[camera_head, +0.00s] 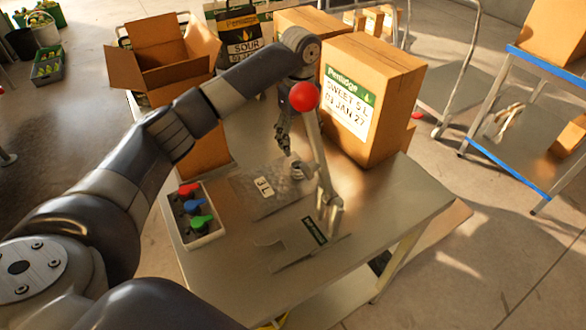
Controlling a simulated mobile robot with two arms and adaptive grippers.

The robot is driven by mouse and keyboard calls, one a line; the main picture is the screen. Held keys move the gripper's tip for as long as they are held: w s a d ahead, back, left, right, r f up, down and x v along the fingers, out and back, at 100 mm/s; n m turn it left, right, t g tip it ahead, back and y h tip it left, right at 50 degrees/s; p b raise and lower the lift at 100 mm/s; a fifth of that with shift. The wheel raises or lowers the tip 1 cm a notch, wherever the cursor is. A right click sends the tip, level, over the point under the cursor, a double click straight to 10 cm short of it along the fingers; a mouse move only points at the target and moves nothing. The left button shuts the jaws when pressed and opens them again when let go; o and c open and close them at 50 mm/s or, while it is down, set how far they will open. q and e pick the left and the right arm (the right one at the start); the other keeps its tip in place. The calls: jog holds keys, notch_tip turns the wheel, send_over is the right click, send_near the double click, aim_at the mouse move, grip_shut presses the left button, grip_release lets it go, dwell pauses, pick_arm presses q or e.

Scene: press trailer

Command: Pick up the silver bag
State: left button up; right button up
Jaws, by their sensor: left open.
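The silver bag (250,196) lies flat on the metal table (375,222), with a white label reading "3 L". Its right end is beside a metal press or tap fitting (328,190), whose lever has a red ball knob (303,96). My left gripper (286,150) points down above the bag's far right part, open and small in view. I cannot tell whether its fingertips touch the bag. My right gripper is not in view.
A closed box (352,160) stands right, an open box (165,75) back left. The table's front right is clear.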

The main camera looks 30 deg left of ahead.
aim_at(298, 168)
pick_arm(q)
jog(key=shift+s+f, duration=0.15)
jog(key=shift+f, duration=0.45)
jog(key=shift+s+f, duration=0.15)
jog(key=shift+f, duration=0.4)
notch_tip(298, 168, down, 5)
jog(key=shift+w+r+p, duration=0.1)
jog(key=shift+w+p, duration=0.05)
jog(key=shift+p, duration=0.9)
jog(key=shift+f, duration=0.65)
jog(key=c, duration=1.1)
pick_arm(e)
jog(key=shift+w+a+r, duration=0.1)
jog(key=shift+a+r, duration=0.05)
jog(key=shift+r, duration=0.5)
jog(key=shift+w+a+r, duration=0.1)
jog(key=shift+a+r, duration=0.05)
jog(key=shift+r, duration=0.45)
